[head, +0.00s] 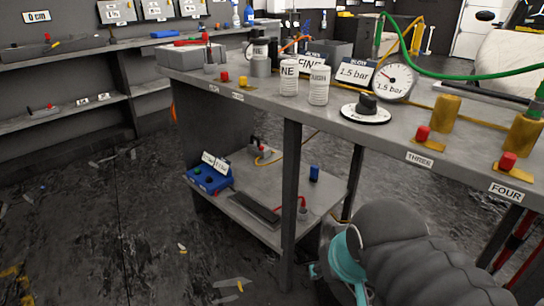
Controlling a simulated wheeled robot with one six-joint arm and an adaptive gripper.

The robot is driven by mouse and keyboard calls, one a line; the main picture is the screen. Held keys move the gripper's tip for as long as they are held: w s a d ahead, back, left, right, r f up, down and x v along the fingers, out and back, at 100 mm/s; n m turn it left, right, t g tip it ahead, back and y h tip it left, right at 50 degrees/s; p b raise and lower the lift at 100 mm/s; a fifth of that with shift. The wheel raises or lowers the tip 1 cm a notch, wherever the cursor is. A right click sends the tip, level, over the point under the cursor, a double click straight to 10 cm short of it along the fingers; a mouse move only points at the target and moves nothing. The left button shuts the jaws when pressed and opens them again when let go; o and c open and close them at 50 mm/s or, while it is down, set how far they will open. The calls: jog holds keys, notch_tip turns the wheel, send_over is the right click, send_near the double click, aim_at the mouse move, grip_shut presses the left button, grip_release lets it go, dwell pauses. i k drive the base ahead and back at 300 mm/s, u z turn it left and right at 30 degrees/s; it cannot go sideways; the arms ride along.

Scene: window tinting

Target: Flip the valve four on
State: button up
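Valve four is a small red knob (507,162) on a yellow base, on the bench top at the right, just behind the "FOUR" label (507,192). A tall yellow cylinder (523,134) stands behind it. I cannot tell from its look whether the valve is on or off. A similar red knob (423,134) on a yellow base sits behind the "THREE" label (419,160). My grey arm with a teal part shows at the bottom, in front of and below the bench edge. My gripper is not visible.
The grey bench (345,128) carries two white cans (318,86), a round gauge (393,80), a black dial (368,106) and another yellow cylinder (445,112). A green hose (450,74) runs above the back right. A lower shelf (262,215) holds a blue box (209,179).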

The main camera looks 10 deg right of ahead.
aim_at(508, 160)
jog(key=u, duration=0.25)
jog(key=k, duration=1.5)
jog(key=z, duration=1.3)
